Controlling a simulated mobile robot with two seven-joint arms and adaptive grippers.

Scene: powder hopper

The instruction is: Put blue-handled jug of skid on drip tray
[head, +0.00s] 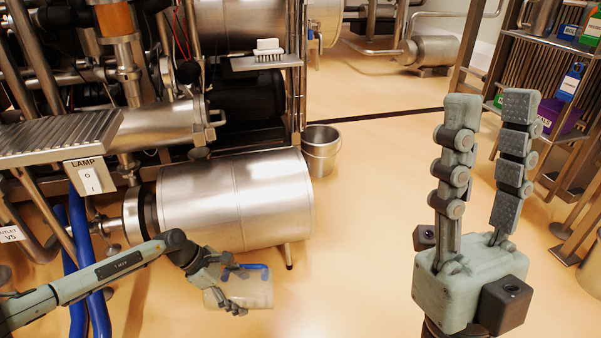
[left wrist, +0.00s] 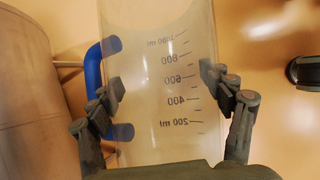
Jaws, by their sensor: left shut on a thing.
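The blue-handled jug (head: 258,291) is clear, with volume marks on its wall. In the head view it is low, left of centre, in front of the big steel drum. My left gripper (head: 232,285) is shut on the jug and holds it in the air. In the left wrist view the fingers sit on both sides of the jug (left wrist: 160,135), with the blue handle at its left. A ribbed metal tray (head: 60,135), seemingly the drip tray, is at the upper left, apart from the jug. My right gripper (head: 491,100) is open and empty, pointing up at the right.
A steel drum (head: 235,195) lies behind the jug. A label box (head: 90,177) and blue hoses (head: 82,260) are below the tray. A bucket (head: 321,150) stands on the floor, and a shelf (head: 560,45) with bottles at the right. The middle floor is clear.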

